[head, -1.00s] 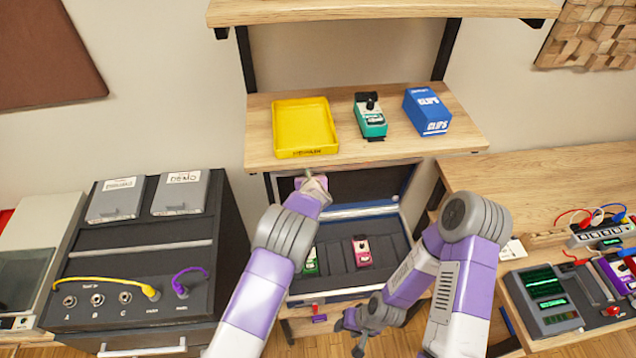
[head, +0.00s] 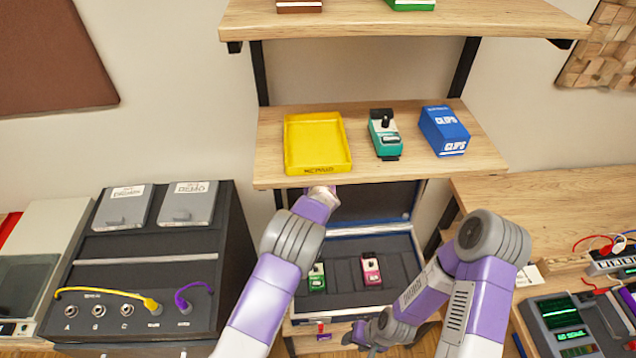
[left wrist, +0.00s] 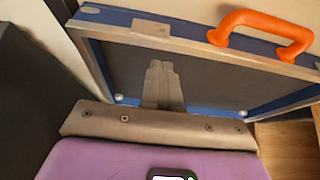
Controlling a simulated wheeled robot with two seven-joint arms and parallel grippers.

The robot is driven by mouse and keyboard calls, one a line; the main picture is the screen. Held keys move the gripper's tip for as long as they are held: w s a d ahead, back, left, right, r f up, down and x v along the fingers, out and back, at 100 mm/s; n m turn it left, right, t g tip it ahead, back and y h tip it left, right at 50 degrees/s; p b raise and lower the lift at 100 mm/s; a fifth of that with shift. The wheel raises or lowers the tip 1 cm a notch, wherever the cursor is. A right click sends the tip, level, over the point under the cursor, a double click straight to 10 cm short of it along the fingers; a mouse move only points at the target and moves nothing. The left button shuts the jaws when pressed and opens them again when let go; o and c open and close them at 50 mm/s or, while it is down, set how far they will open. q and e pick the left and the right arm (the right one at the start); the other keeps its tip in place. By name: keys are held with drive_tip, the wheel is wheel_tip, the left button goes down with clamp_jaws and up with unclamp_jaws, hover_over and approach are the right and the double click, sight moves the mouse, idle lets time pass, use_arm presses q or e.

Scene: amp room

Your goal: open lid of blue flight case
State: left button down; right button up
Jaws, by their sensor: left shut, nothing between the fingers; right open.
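The blue flight case (head: 350,309) stands open below the wooden shelf. Its raised lid (head: 395,200) shows a dark lining and is partly hidden by the shelf and my left arm. In the left wrist view the lid (left wrist: 255,92) has a blue frame, metal edging and an orange handle (left wrist: 262,28). My left gripper (left wrist: 160,66) is shut and empty, in front of the lid's dark inner face; I cannot tell whether it touches. In the head view its fingers are hidden under the shelf. My right gripper (head: 374,338) is open and empty, low in front of the case.
A green pedal (head: 316,278) and a pink pedal (head: 371,269) sit in the case. The shelf (head: 275,140) above holds a yellow tray (head: 318,145), a teal pedal (head: 384,133) and a blue box (head: 444,130). A dark cabinet (head: 130,255) is left, a workbench (head: 560,200) right.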

use_arm(q)
drive_tip(key=shift+a+b+v, duration=0.35)
drive_tip(key=shift+b+v, duration=0.25)
drive_tip(key=shift+v, duration=3.1)
drive_tip(key=s+a+f+n+g+b, duration=0.1)
drive_tip(key=s+a+f+n+g, duration=0.3)
drive_tip(key=s+f+n, duration=0.35)
drive_tip(key=s+a+f+n+g, duration=0.3)
drive_tip(key=s+f+n+g, duration=0.1)
drive_tip(key=s+f, duration=0.6)
drive_tip(key=s+f+n+g+h+b, duration=0.1)
drive_tip(key=s+f+n+h, duration=0.1)
drive_tip(key=s+n, duration=0.8)
drive_tip(key=s+f+n+g+h+b, duration=0.1)
drive_tip(key=s+f+n+g+h, duration=0.1)
drive_tip(key=s+n, duration=0.9)
wheel_tip(320, 180, down, 3)
drive_tip(key=n+h, duration=0.1)
drive_tip(key=n, duration=0.4)
drive_tip(key=shift+s+a+r+h, duration=0.15)
drive_tip(key=shift+s+a+h, duration=0.1)
drive_tip(key=shift+a+h, duration=0.05)
